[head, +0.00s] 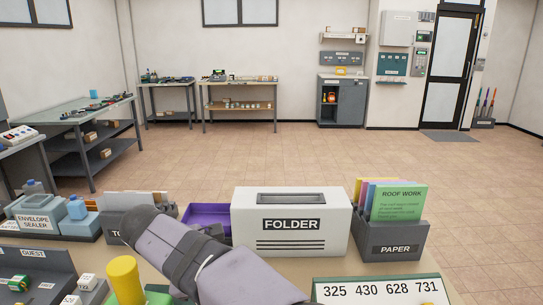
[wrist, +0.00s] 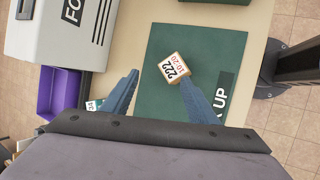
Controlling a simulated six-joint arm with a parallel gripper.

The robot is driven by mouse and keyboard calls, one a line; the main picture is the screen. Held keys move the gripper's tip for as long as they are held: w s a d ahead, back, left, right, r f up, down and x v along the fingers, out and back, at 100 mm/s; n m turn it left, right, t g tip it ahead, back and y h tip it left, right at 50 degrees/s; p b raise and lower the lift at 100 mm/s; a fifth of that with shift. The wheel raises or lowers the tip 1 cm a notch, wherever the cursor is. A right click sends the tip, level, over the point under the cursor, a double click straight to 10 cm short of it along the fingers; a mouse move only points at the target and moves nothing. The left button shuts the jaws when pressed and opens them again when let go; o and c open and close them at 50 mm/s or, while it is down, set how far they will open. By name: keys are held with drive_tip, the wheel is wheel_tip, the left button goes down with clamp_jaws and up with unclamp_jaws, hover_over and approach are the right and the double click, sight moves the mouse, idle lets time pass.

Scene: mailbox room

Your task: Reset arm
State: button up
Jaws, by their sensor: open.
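My gripper (wrist: 160,78) shows in the wrist view with its two blue fingers apart, and the gap between them is empty. A small tan block (wrist: 177,68) with a white label reading 222 and 10-20 sits just past the right fingertip. I cannot tell whether that finger touches it. Below the block is a dark green mat (wrist: 200,40) with white lettering ending in UP, partly hidden by the right finger.
A white FOLDER machine (head: 291,222) stands on the table, with a purple tray (head: 207,215) to its left and a grey PAPER holder (head: 391,242) to its right. An ENVELOPE SEALER (head: 34,222) is at the left. The tiled floor beyond is clear.

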drive_tip(key=d+m, duration=0.1)
drive_tip(key=m+g+y+p, duration=0.1)
drive_tip(key=d+r+m, duration=0.1)
drive_tip(key=shift+s+d+y, duration=0.3)
drive_tip(key=shift+s+y, duration=0.05)
drive_tip(key=shift+y, duration=0.05)
drive_tip(key=shift+s+d+f+m+g+p, duration=0.4)
drive_tip(key=shift+s+d+f+m+g, duration=0.15)
drive_tip(key=shift+s+d+m+g, duration=0.25)
drive_tip(key=s+d+f+m+g+y+p, duration=0.1)
drive_tip(key=s+d+m, duration=0.1)
drive_tip(key=s, duration=0.2)
drive_tip(key=s+d+f+m+g+p, duration=0.1)
drive_tip(key=s+d+f+m, duration=0.1)
drive_tip(key=s+d, duration=0.1)
drive_tip(key=s+d+f+m+g+y, duration=0.1)
drive_tip(key=s+d+m, duration=0.2)
drive_tip(key=s, duration=0.2)
drive_tip(key=shift+s+f+g+y+p, duration=0.25)
drive_tip(key=shift+s+g+y+p, duration=0.05)
drive_tip(key=shift+s+g+p, duration=0.1)
drive_tip(key=s+d+m+t+p, duration=0.2)
drive_tip(key=d+m+p, duration=0.4)
drive_tip(key=d, duration=0.7)
drive_tip(key=shift+s+d+r+m+p, duration=0.25)
drive_tip(key=shift+s+p, duration=0.35)
drive_tip(key=shift+p, duration=0.4)
